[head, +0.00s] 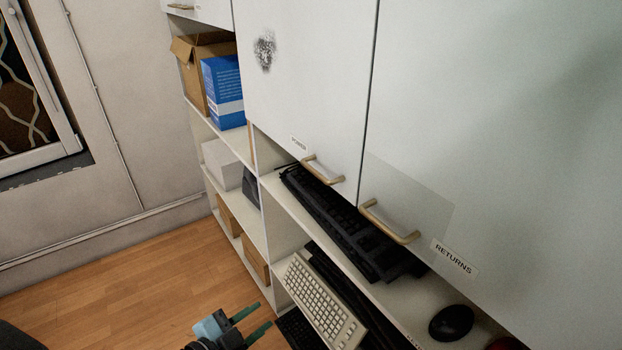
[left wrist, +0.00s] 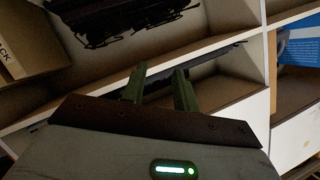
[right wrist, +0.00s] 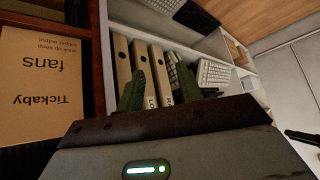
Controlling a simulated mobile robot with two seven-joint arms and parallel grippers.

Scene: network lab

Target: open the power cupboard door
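The power cupboard door (head: 308,75) is a pale grey-white panel in the upper middle of the head view, with a small POWER label (head: 298,143) and a brass bar handle (head: 322,170) at its lower edge. It looks shut, flush with the door to its right. My left gripper (head: 264,314) is low in the head view, below and left of the handle and apart from it. Its green fingers are spread and empty, as the left wrist view also shows (left wrist: 160,70). My right gripper (right wrist: 160,69) shows only in its wrist view, with spread fingers and nothing between them.
The RETURNS door (head: 500,130) with its own brass handle (head: 390,222) adjoins on the right. Open shelves below hold black keyboards (head: 345,225), a beige keyboard (head: 322,300) and a mouse (head: 451,322). A blue box (head: 222,90) stands at left. Binders (right wrist: 122,70) face my right gripper.

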